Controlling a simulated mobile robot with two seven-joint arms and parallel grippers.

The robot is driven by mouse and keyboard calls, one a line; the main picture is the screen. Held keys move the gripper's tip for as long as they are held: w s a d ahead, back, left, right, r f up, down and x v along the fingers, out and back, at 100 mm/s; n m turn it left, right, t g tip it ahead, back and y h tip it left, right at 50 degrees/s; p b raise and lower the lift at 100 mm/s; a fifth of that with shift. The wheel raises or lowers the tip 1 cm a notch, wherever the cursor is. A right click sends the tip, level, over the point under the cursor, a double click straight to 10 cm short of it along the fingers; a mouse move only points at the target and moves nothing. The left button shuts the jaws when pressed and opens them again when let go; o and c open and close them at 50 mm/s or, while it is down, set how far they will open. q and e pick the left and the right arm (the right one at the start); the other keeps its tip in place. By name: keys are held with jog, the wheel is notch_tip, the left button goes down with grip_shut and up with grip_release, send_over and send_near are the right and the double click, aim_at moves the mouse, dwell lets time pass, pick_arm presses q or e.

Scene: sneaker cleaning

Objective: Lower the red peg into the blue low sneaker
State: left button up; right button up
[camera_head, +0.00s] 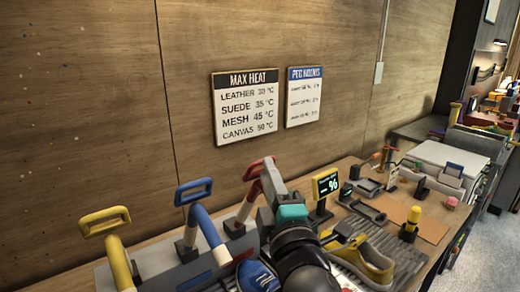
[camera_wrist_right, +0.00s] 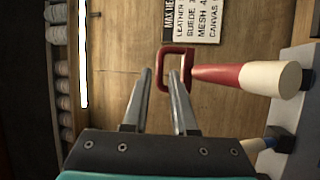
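The red peg (camera_head: 252,190) with its loop handle leans at the right of the peg row in the head view. In the right wrist view the red peg (camera_wrist_right: 224,74) lies across the right side, its cream end towards the right. My right gripper (camera_head: 271,172) is at the handle. In the wrist view its fingers (camera_wrist_right: 161,75) are apart, and the right finger overlaps the loop; a firm grip does not show. The blue low sneaker (camera_head: 258,276) is at the bottom of the head view, partly hidden by my right arm. My left gripper is out of view.
A yellow peg (camera_head: 119,260) and a blue peg (camera_head: 203,227) stand left of the red one by a grey block. A yellow sneaker (camera_head: 372,260) lies on a ribbed tray right of my arm. A display (camera_head: 325,184) and small tools crowd the bench.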

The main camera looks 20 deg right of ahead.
jog(key=x, duration=0.7)
jog(key=shift+w+p, duration=0.25)
jog(key=shift+p, duration=0.2)
jog(key=shift+c, duration=0.2)
grip_shut()
dwell(0.8)
